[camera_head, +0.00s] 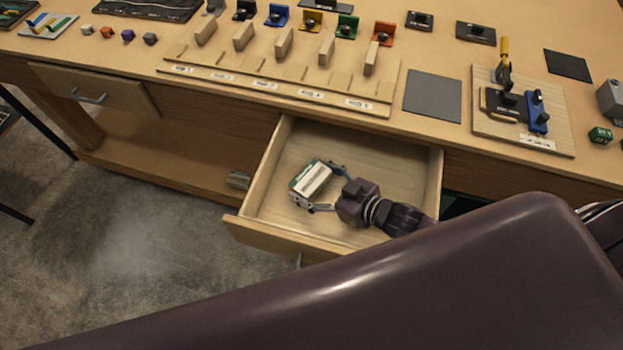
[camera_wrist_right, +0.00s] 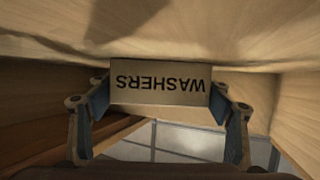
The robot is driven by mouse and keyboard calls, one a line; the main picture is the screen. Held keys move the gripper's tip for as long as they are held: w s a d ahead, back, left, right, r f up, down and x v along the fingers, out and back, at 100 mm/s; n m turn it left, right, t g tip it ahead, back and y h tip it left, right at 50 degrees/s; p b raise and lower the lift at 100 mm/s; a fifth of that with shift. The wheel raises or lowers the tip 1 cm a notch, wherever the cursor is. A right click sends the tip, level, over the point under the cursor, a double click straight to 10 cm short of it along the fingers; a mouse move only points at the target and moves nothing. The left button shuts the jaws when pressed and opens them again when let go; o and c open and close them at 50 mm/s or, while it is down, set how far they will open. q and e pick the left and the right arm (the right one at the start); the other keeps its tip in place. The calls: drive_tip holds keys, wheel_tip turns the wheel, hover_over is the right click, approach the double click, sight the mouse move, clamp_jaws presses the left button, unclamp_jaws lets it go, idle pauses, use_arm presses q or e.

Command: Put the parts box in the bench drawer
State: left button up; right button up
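The parts box (camera_head: 312,179) is a small pale box with a dark green edge. In the right wrist view its face (camera_wrist_right: 160,84) reads "WASHERS" upside down. My right gripper (camera_head: 322,187) has a finger on each side of the box and is shut on it. The bench drawer (camera_head: 385,165) is pulled open, and the box and gripper are within its outline, toward its left side. I cannot tell whether the box touches the drawer floor. My left gripper is not in view.
The bench top (camera_head: 430,60) above carries a wooden rack (camera_head: 275,85), a grey mat (camera_head: 433,96) and a toggle-clamp board (camera_head: 520,115). A closed drawer (camera_head: 95,90) is at the left. My dark arm link covers the bottom.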

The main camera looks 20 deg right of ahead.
drive_tip(key=o, duration=0.4)
drive_tip(key=shift+c, duration=0.2)
drive_tip(key=shift+s+d+r, duration=0.1)
drive_tip(key=shift+r, duration=0.05)
drive_tip(key=v, duration=1)
drive_tip(key=shift+s+d+b, duration=0.2)
drive_tip(key=shift+s+b, duration=0.1)
drive_tip(key=shift+s+d+r, duration=0.25)
drive_tip(key=shift+s+r, duration=0.05)
drive_tip(key=shift+s, duration=0.1)
